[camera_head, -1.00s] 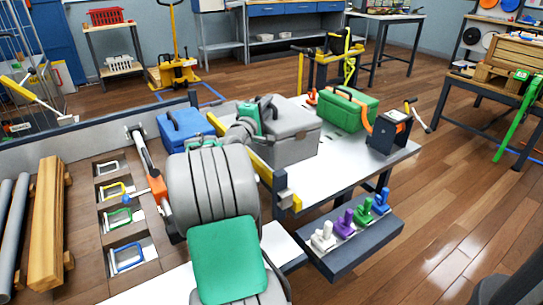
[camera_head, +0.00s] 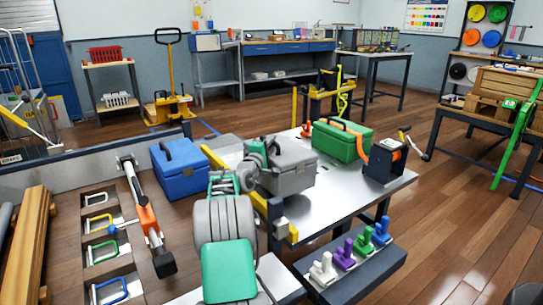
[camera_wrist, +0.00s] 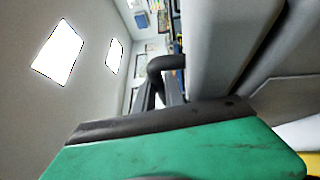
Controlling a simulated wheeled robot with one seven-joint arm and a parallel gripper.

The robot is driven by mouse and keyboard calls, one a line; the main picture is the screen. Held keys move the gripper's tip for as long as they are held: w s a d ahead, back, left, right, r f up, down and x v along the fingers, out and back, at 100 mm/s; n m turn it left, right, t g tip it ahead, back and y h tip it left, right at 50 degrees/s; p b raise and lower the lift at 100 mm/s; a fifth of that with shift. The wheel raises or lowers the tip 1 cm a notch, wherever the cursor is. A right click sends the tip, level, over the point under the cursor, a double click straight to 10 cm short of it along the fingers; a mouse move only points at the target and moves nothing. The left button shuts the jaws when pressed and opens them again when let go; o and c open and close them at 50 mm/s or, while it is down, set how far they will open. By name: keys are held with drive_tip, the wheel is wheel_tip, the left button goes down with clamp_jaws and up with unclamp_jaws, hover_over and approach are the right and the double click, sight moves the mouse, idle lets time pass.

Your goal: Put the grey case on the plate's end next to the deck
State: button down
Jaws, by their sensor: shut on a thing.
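The grey case (camera_head: 290,170) is on or just above the near left part of the pale metal plate (camera_head: 345,195); I cannot tell whether it touches. My gripper (camera_head: 269,146) is shut on its dark top handle, largely hidden by my wrist. In the wrist view, a dark handle (camera_wrist: 167,68) and the grey case's side (camera_wrist: 225,60) show beyond a green part of my arm. The wooden deck (camera_head: 175,215) lies left of the plate, beyond a yellow-marked edge (camera_head: 275,218).
A blue case (camera_head: 180,168) stands on the deck, with an orange-and-grey bar (camera_head: 145,215) nearby. A green case (camera_head: 342,140) and a dark box with an orange strap (camera_head: 385,160) stand on the plate's far right. Coloured levers (camera_head: 345,255) line the front ledge.

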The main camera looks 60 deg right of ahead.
drive_tip(key=shift+d+f, duration=0.2)
drive_tip(key=shift+d, duration=0.1)
wheel_tip(320, 180, down, 3)
drive_tip(key=shift+r+b, duration=0.1)
drive_tip(key=shift+b, duration=0.55)
drive_tip(key=c, duration=1.8)
unclamp_jaws()
drive_tip(key=shift+f, duration=0.3)
drive_tip(key=o, duration=0.4)
drive_tip(key=shift+a, duration=0.15)
drive_tip(key=s+a+f+p, duration=0.1)
drive_tip(key=a+p, duration=0.1)
drive_tip(key=a, duration=0.9)
drive_tip(key=shift+a+f+p, duration=0.15)
drive_tip(key=shift+a+p, duration=0.15)
drive_tip(key=shift+a, duration=0.05)
drive_tip(key=shift+s, duration=0.1)
